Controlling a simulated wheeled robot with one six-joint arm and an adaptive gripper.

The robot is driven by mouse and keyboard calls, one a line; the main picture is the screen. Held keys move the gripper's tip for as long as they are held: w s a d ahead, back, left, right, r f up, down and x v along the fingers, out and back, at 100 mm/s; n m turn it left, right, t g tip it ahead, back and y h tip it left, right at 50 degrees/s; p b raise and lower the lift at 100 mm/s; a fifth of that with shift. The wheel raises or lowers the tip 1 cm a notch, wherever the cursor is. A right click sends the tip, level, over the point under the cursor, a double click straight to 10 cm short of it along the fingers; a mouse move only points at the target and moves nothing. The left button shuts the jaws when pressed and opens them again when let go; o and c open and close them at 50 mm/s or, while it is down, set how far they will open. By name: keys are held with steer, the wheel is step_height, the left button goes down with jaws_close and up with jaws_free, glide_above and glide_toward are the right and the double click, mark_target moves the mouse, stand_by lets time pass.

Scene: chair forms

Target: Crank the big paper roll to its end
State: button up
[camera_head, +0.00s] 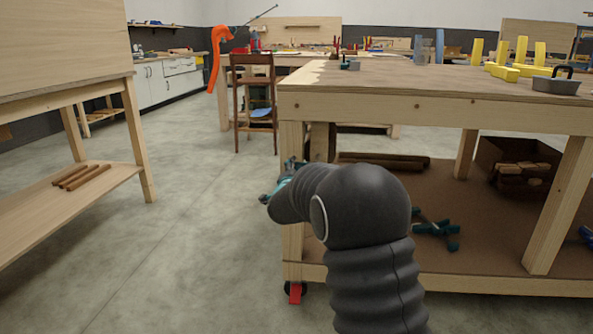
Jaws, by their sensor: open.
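No big paper roll and no crank can be made out in the head view. My dark arm rises from the bottom centre and bends away to the left. My gripper (280,182) is at its far end, small and partly hidden by the arm, in front of the left leg of the near workbench. It is open, and I see nothing held in it. Its exact distance from the bench leg is hard to tell.
The near workbench (420,107) fills the right, with clamps and a crate (515,165) on its lower shelf. Another wooden bench (75,209) stands left. Open concrete floor (185,220) lies between them. A wooden chair (254,95) stands farther back.

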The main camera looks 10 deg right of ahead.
jaws_close()
stand_by(0.4)
steer(key=n, duration=0.1)
steer(key=f+n, duration=0.1)
steer(key=n, duration=0.1)
steer(key=f+n, duration=0.1)
steer(key=shift+d, duration=0.25)
steer(key=s+d+f+n, duration=0.1)
steer(key=d+f+n, duration=0.2)
steer(key=n, duration=1.2)
steer(key=shift+s+d+n+p, duration=0.4)
steer(key=shift+d+p, duration=0.05)
steer(key=shift+d, duration=0.95)
